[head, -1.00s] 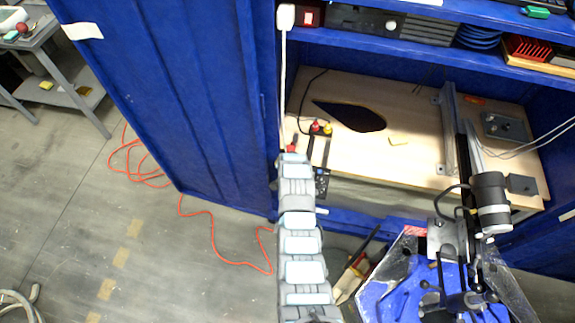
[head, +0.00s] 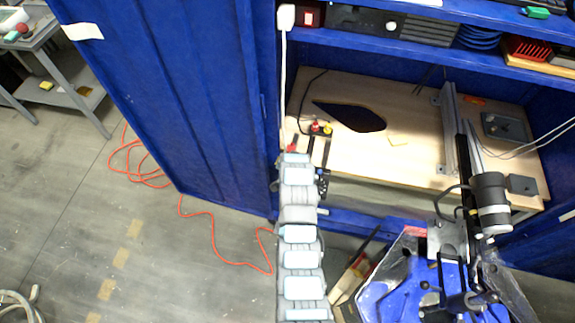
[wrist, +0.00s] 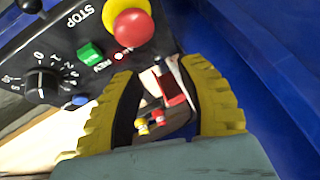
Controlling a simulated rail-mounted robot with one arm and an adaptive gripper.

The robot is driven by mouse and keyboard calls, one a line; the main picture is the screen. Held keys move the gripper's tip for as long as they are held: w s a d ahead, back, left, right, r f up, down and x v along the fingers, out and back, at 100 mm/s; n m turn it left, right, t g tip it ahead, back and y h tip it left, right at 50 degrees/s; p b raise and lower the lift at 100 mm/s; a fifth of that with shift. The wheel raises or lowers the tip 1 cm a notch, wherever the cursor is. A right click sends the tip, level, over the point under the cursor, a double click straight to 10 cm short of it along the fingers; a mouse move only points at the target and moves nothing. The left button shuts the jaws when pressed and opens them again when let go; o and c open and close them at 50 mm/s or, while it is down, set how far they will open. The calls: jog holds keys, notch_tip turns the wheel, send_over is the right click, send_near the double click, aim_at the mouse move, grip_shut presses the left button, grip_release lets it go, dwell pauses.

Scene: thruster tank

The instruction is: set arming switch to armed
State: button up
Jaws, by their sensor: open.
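In the wrist view, my gripper (wrist: 158,70) is open, with its yellow ribbed fingers apart. A small red piece (wrist: 171,88) with a pale strip above it shows between the fingers; it may be the arming switch, but its label and position cannot be read. It looks apart from both fingers. The black control panel (wrist: 65,45) lies to the left of the fingers and above them. In the head view, my arm covers most of the panel, and the fingers cannot be made out.
A red stop button (wrist: 133,27) on a yellow base, a green button (wrist: 90,53) and a black dial (wrist: 42,82) sit close to the left finger. A blue cabinet wall (wrist: 270,60) is close on the right. Red and yellow knobs (head: 327,129) stand on the wooden bench (head: 365,85).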

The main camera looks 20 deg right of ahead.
jog(key=v, duration=0.8)
jog(key=shift+s, duration=0.1)
dwell(0.8)
